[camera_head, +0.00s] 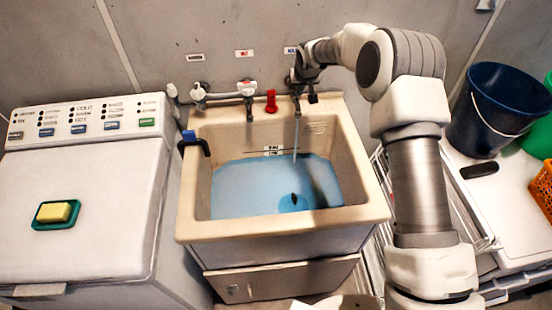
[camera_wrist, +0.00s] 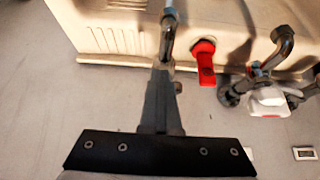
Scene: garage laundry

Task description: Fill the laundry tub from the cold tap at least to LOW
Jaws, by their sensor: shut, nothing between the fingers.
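The beige laundry tub (camera_head: 355,213) holds bluish water (camera_head: 245,190). A thin stream (camera_head: 296,140) falls into it from the cold tap's spout (camera_head: 297,108), below the blue label (camera_head: 290,50). A small mark plate (camera_head: 273,149) is on the tub's back wall, close to the waterline; its text is too small to read. A dark round shape shows under the water. My gripper (camera_head: 303,78) is shut and empty at the cold tap, covering its handle. In the wrist view, my shut fingers (camera_wrist: 158,95) are beside the metal spout (camera_wrist: 168,38); contact is unclear.
A blue-and-black handle (camera_head: 190,139) hangs on the left rim. A washer (camera_head: 85,190) with soap (camera_head: 54,212) stands left. A dark blue bucket (camera_head: 495,110) stands right of my arm.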

